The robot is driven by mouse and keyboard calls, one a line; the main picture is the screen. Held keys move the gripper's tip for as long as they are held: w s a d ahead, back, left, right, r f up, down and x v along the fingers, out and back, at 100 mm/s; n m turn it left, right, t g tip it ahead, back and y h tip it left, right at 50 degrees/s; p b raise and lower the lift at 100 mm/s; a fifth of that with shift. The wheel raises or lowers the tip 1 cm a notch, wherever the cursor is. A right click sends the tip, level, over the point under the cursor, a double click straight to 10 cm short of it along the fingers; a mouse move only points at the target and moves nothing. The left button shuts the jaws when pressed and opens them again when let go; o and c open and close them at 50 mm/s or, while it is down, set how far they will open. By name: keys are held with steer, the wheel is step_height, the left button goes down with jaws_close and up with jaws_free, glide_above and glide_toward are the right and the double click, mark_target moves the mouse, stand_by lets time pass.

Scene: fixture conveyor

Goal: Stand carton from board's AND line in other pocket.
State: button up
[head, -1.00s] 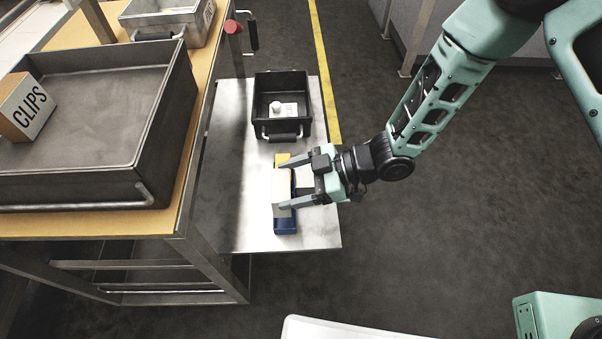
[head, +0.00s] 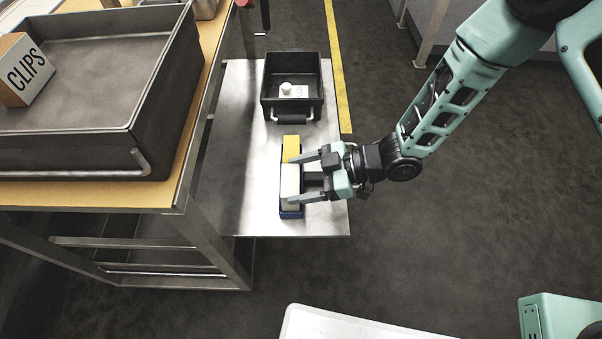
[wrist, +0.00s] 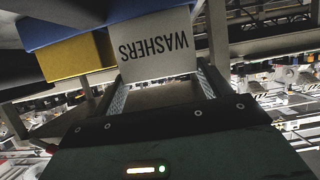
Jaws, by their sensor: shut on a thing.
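My gripper (head: 297,180) is shut on a white carton (head: 289,181). In the wrist view the carton (wrist: 157,45) has the word WASHERS, upside down, between the fingers. The carton is at the near part of a narrow blue holder (head: 291,213) on the low metal shelf. It appears to be within the holder's rim, but whether it rests on the bottom is hidden. A yellow block (head: 291,147) fills the far part of the holder, beside the carton; it also shows in the wrist view (wrist: 75,58). No readable board is in view.
A black bin (head: 292,107) with a handle and a white item (head: 292,91) stands behind the holder on the shelf (head: 240,180). A large dark tray (head: 90,155) with a CLIPS carton (head: 22,70) is on the wooden bench at left. The floor at right is clear.

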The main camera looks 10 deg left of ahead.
steer(key=shift+f, duration=0.6)
steer(key=shift+f+b, duration=0.55)
steer(key=shift+b, duration=0.05)
steer(key=o, duration=1)
steer(key=shift+o, duration=0.2)
steer(key=p+v, duration=0.2)
steer(key=v, duration=1.5)
steer(key=shift+d, duration=0.2)
